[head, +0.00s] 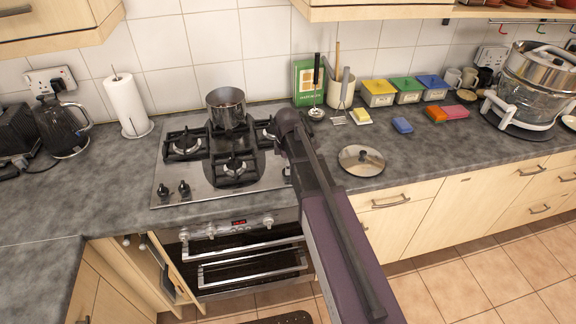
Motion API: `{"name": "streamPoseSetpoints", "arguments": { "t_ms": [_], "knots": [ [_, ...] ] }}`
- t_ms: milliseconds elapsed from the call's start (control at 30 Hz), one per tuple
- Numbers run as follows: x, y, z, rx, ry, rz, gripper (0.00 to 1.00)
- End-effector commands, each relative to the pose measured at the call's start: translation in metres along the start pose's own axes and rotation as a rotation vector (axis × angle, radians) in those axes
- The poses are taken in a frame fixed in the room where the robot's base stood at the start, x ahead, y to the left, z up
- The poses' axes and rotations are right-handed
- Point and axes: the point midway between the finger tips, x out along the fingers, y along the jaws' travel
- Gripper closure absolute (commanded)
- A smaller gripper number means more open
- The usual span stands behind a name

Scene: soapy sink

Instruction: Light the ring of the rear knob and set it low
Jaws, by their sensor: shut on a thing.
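The steel gas hob (200,191) is set in the grey worktop, with black burner grates. Two dark knobs stand at its front left: the left one (163,191) and the one beside it (184,188). A small dark piece shows at the hob's right edge beside my arm; I cannot tell whether it is a knob. A steel pot (226,107) stands on the rear burner. No flame can be made out on any ring. My arm rises from the lower right and covers the hob's right edge. My gripper cannot be made out; my arm appears to hide it.
A round lid (361,160) lies right of my arm. Behind it are a utensil holder (341,92), coloured tubs (407,90) and sponges (402,125). A paper towel roll (126,106) and kettle (62,126) stand left. The oven (245,262) is below the hob. The left-front worktop is clear.

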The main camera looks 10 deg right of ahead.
Motion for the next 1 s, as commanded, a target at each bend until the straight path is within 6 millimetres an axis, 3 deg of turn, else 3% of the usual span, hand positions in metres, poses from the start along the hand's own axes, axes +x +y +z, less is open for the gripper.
{"name": "streamPoseSetpoints", "arguments": {
  "t_ms": [300,767,800,900,1000],
  "knots": [
    [0.0,-0.0003,0.0002,-0.139,0.0,-0.001,0.97],
    [0.0,-0.0003,0.0003,-0.16,0.0,-0.001,0.97],
    [0.0,-0.0003,0.0003,-0.159,0.0,-0.001,0.46],
    [0.0,-0.0002,0.0003,-0.159,0.0,-0.001,0.17],
    [0.0,-0.0002,0.0003,-0.159,0.0,0.0,0.14]
  ]
}}
